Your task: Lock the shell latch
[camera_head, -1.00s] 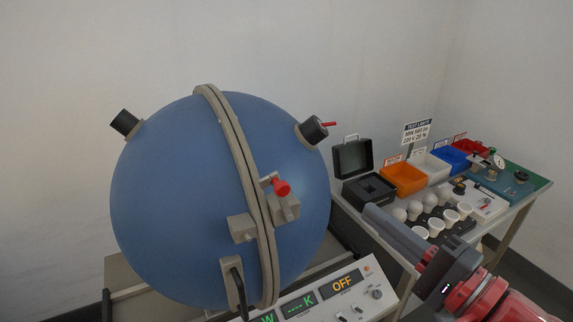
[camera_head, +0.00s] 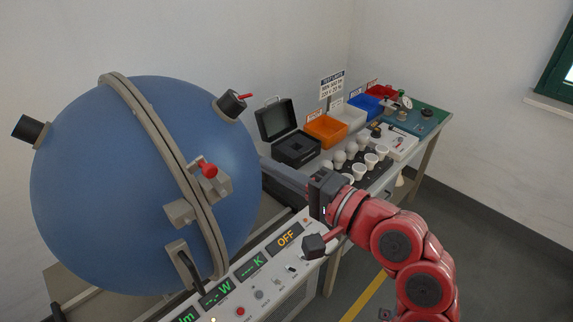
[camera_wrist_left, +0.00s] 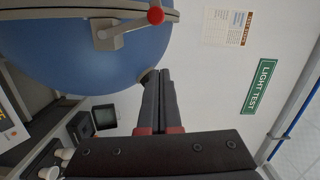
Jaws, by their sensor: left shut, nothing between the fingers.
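A large blue sphere (camera_head: 110,200) has a grey seam band (camera_head: 165,150) running down its front. The shell latch sits on this band: a grey bracket with a short lever that ends in a red knob (camera_head: 208,170). In the left wrist view the red knob (camera_wrist_left: 155,15) and its grey lever (camera_wrist_left: 115,38) show at the top, beyond the fingertips. My left gripper (camera_head: 268,166) is shut and empty beside the sphere's right edge, apart from the latch. Its fingers (camera_wrist_left: 158,76) lie together in the wrist view. My right gripper is not in view.
A control panel (camera_head: 262,277) reading OFF stands in front of the sphere, below my left arm. A side table holds an open black case (camera_head: 290,145), an orange bin (camera_head: 326,130) and several bulbs (camera_head: 352,150). Two dark ports, one (camera_head: 230,104) with a red lever, stick out of the sphere.

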